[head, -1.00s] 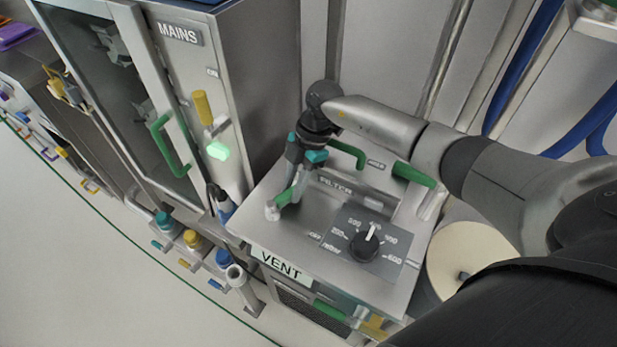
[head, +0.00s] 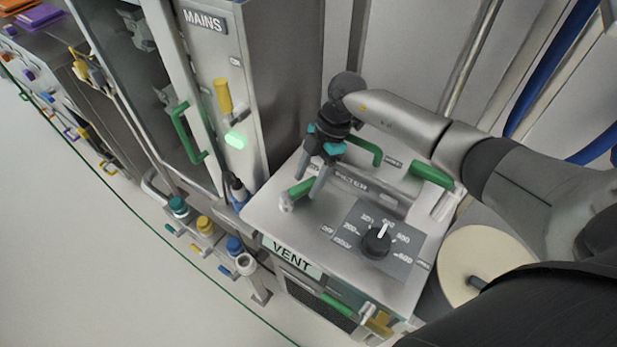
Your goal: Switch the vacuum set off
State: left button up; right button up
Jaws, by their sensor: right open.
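The vacuum set (head: 345,290) is a grey metal box with a VENT plate (head: 293,257) on its front edge. Its top carries a black dial (head: 377,241) whose white mark points to the far side, near the middle of the scale. A green handle with a metal end (head: 287,203) stands at the top's left side. My right gripper (head: 308,188) is open, pointing down with its fingers at this handle. One finger partly covers the handle; I cannot tell whether they touch. My left gripper is not in view.
A tall MAINS cabinet (head: 275,75) stands at the left, with a yellow lever (head: 223,95) and a lit green lamp (head: 236,138). Capped valves (head: 205,225) sit low in front. A cream reel (head: 475,262) stands right of the box. The floor at lower left is clear.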

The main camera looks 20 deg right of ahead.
jog(key=p+v, duration=0.1)
jog(key=v, duration=1.4)
jog(key=shift+w, duration=0.1)
